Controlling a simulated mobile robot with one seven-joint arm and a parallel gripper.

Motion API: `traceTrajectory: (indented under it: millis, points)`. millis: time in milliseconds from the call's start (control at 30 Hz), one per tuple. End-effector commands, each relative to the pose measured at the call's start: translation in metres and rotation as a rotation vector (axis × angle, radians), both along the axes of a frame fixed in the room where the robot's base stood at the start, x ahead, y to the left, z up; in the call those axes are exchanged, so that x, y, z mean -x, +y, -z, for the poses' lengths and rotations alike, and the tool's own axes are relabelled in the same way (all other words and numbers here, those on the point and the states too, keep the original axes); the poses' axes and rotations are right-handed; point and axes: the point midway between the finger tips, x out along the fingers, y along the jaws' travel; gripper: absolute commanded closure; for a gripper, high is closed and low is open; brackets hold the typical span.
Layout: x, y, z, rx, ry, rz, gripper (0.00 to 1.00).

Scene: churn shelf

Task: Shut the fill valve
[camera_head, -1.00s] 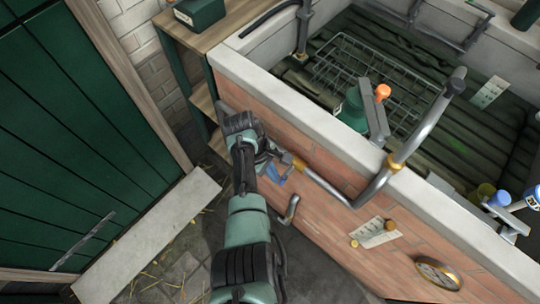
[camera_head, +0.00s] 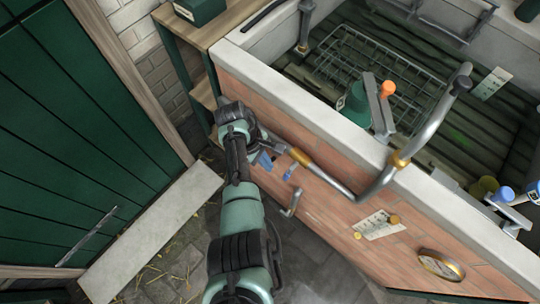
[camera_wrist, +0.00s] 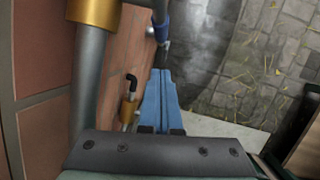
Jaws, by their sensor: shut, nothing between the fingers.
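The fill valve appears to be the blue lever (camera_head: 291,172) below the brass collar (camera_head: 300,157) on the grey pipe along the brick wall. In the wrist view the blue lever (camera_wrist: 161,27) is at the top, hanging beside the pipe, partly cut off. My gripper (camera_head: 268,161) is just left of the lever in the head view, with a small gap between them. In the wrist view my blue fingers (camera_wrist: 160,74) are shut together and empty, and point toward the lever. Whether the fingertips touch it is unclear there.
A grey bent pipe (camera_head: 357,196) climbs over the trough rim (camera_head: 330,125). A small hooked spout (camera_head: 291,204) sticks out lower on the brick wall. A label (camera_head: 377,224) and a round gauge (camera_head: 440,264) are to the right. The stone floor (camera_head: 170,268) is open at lower left.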

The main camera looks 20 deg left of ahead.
Motion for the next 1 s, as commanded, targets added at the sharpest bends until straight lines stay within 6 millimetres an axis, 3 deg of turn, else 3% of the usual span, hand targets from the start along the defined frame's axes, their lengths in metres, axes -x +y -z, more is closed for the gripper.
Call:
traceTrajectory:
  millis: [200, 433, 1000]
  points:
    - [-0.003, 0.031, -0.041, -0.002, -0.003, -0.002, 1.00]
    - [-0.006, 0.054, -0.071, -0.002, -0.002, -0.001, 1.00]
    - [-0.006, 0.061, -0.081, 0.000, 0.000, 0.001, 1.00]
